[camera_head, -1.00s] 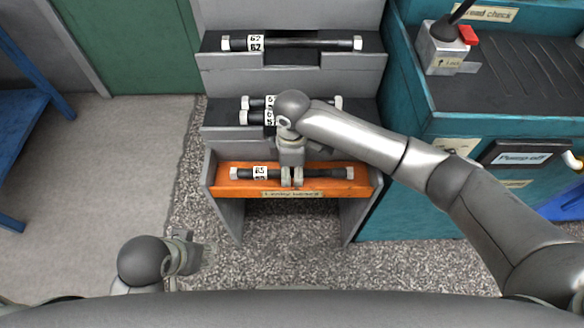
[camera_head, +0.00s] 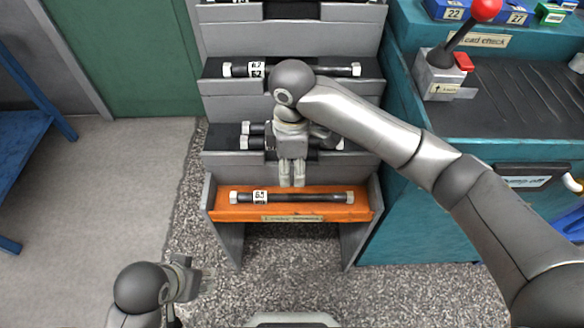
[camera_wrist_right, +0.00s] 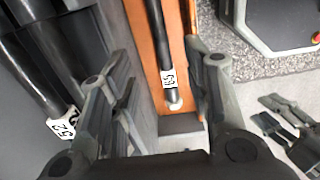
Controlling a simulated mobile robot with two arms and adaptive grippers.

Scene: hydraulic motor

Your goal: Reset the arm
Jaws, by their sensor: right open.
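My right gripper (camera_head: 291,178) is open and empty, its fingers pointing down just behind and above the orange tray (camera_head: 330,212). A black hose with pale end fittings and a white label (camera_head: 310,196) lies along that tray, apart from the fingers. In the right wrist view both fingers (camera_wrist_right: 155,100) are spread, with the hose (camera_wrist_right: 160,50) and the orange tray between them, farther away. My left gripper (camera_head: 183,278) is low at the left over the floor; its fingers are too small to tell their state.
The grey rack's middle shelf (camera_head: 215,160) holds hoses partly hidden by my right gripper. A higher shelf holds another labelled hose (camera_head: 310,70). A teal bench (camera_head: 440,200) with a red-knobbed lever (camera_head: 486,8) stands right. A blue table frame (camera_head: 25,150) stands left. Floor at left is clear.

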